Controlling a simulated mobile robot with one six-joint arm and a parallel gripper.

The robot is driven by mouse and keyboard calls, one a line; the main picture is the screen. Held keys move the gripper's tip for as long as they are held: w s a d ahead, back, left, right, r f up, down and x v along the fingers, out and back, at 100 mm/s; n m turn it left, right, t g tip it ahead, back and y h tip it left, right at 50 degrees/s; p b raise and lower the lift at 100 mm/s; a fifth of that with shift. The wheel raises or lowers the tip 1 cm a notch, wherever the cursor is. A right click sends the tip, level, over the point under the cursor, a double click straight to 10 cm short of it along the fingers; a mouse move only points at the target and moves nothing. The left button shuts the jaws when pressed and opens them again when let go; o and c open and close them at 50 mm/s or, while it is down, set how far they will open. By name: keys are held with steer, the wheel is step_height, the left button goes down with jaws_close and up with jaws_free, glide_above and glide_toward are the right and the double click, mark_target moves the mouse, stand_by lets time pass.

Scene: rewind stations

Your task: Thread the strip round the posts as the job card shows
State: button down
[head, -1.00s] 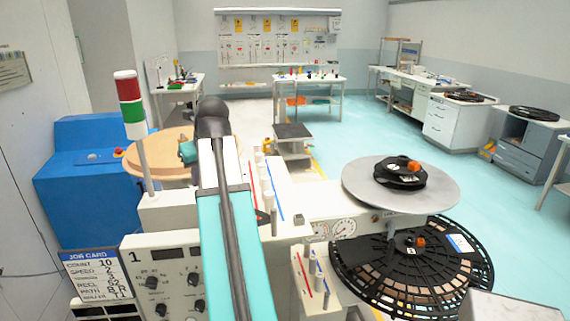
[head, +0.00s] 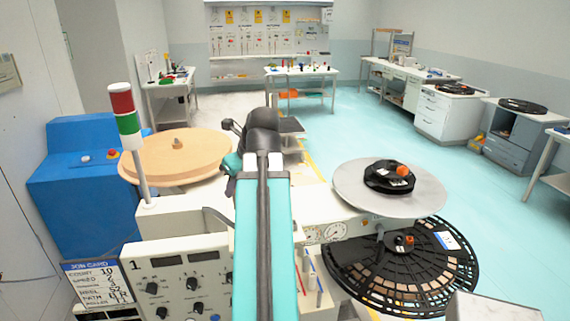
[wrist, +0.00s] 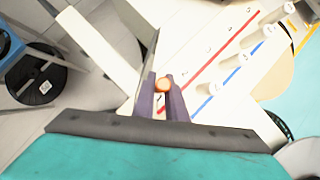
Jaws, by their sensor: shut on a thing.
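My gripper (wrist: 163,100) is shut on a small round orange piece (wrist: 162,85) above the white deck in the wrist view. In the head view my own arm hides the fingertips. White posts (wrist: 232,61) stand to the right of my fingers, apart from them, beside a red line (wrist: 205,68) and a blue line (wrist: 225,80). A thin grey band (wrist: 149,62) runs close to the left finger; I cannot tell if it is the strip. The job card (head: 97,284) is at lower left in the head view, its small text only partly readable.
A tan disc (head: 190,158) lies left of my arm, near the signal lamp (head: 126,120). At right, a grey round plate (head: 425,195) bears a black reel (head: 385,180) with an orange knob. Below it is a slotted black disc (head: 440,275). Control knobs (head: 190,283) are in front.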

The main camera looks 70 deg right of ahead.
steer(key=s+d+r+p, duration=0.1)
steer(key=s+r+p, duration=0.1)
steer(key=s, duration=0.4)
steer(key=s+d+r+m+p, duration=0.1)
steer(key=s+d+r+p, duration=0.1)
steer(key=s, duration=0.5)
steer(key=shift+s+d+r+m+h+p, duration=0.2)
steer(key=shift+d+r+m+h+p, duration=0.1)
steer(key=shift+r+p, duration=0.5)
steer(key=shift+w+d+f, duration=0.1)
steer(key=shift+w+f, duration=0.1)
